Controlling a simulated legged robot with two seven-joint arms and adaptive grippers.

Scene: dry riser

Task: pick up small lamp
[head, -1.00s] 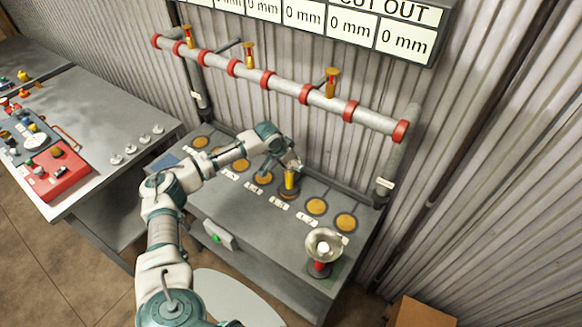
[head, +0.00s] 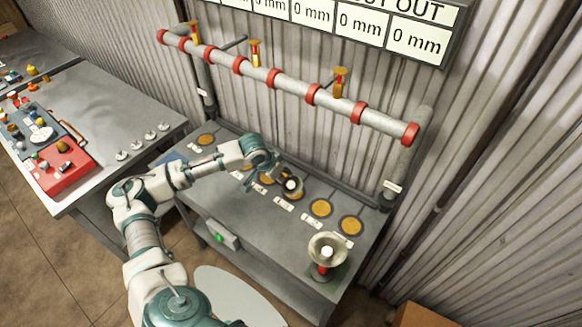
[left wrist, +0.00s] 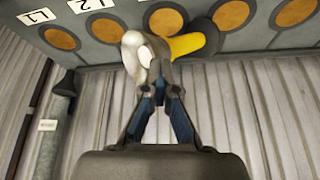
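The small lamp has a yellow body and a pale grey head with a white face. In the head view the small lamp (head: 291,186) is tilted, its white face toward me, over the row of orange discs on the grey bench (head: 240,205). In the left wrist view its yellow body (left wrist: 190,44) points right and away. My left gripper (head: 279,174) is at the lamp's head. In the left wrist view the fingertips (left wrist: 160,88) close in on the head's edge and appear shut on it. Whether the lamp touches the bench is unclear. My right gripper is not in view.
A larger lamp (head: 326,250) with a red body and wide dish stands at the bench's front right. A pipe (head: 290,82) with red rings runs above the bench. The bench's front middle is clear.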

